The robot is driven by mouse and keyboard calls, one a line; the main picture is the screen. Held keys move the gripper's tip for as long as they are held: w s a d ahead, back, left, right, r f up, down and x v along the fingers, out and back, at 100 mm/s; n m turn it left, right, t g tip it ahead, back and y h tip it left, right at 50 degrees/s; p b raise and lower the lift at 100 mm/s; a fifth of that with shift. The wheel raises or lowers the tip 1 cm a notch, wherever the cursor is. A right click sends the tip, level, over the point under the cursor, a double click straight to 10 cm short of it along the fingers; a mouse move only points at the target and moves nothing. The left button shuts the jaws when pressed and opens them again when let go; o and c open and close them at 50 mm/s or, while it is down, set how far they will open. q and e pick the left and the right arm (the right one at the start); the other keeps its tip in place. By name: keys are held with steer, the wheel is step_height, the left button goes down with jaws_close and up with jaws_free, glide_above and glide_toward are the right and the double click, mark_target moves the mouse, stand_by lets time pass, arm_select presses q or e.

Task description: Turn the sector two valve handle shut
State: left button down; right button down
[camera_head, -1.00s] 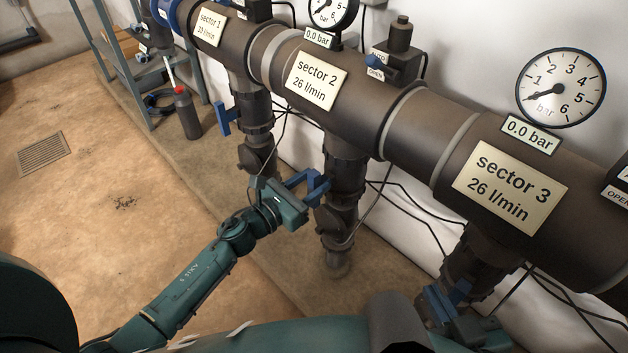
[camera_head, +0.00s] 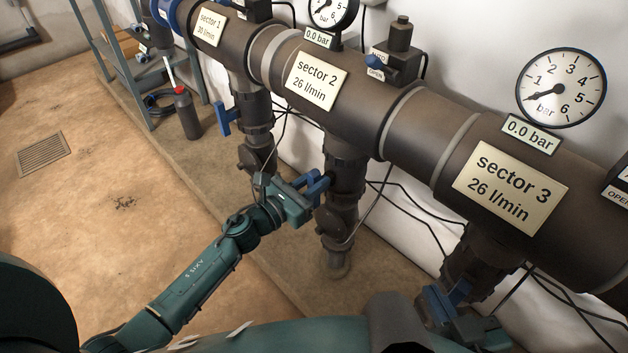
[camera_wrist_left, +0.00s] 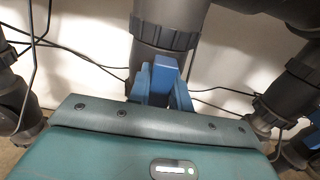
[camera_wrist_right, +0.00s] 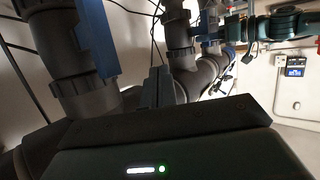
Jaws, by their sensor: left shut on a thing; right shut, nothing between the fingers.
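The sector two valve handle (camera_head: 322,184) is blue and sits on the dark vertical pipe below the "sector 2" label (camera_head: 315,80). My left gripper (camera_head: 312,186) is shut on this handle, coming from the left. In the left wrist view the blue handle (camera_wrist_left: 165,69) shows between the fingers, in front of the pipe; the fingers hide part of it. My right gripper (camera_wrist_right: 160,88) is shut and empty. It is low at the right, beside the blue sector three handle (camera_wrist_right: 98,38), apart from the sector two handle.
The sector three pipe (camera_head: 480,262) and sector one handle (camera_head: 223,117) flank the sector two pipe. Thin black cables (camera_head: 415,205) hang between the pipes and the white wall. A dark bottle (camera_head: 187,114) stands by the shelf. The floor at the left is clear.

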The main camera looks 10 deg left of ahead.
arm_select(q)
steer(key=shift+n, duration=0.3)
steer(key=n, duration=0.2)
steer(key=a+n, duration=0.1)
steer(key=shift+w+f+n, duration=0.1)
steer(key=shift+w+n, duration=0.2)
steer(key=shift+n, duration=0.1)
steer(key=n, duration=0.4)
steer(key=shift+w+a+f, duration=0.25)
steer(key=shift+a, duration=0.05)
steer(key=n, duration=0.4)
steer(key=f+n+p, duration=0.1)
steer(key=shift+w+a+n, duration=0.2)
steer(key=shift+a+n, duration=0.1)
steer(key=shift+n, duration=0.1)
steer(key=shift+a+f+n, duration=0.1)
steer(key=shift+f+n, duration=0.15)
steer(key=shift+n, duration=0.65)
steer(key=shift+f+n, duration=0.2)
steer(key=shift+n, duration=0.7)
steer(key=c, duration=1.3)
jaws_free()
steer(key=shift+f, duration=0.1)
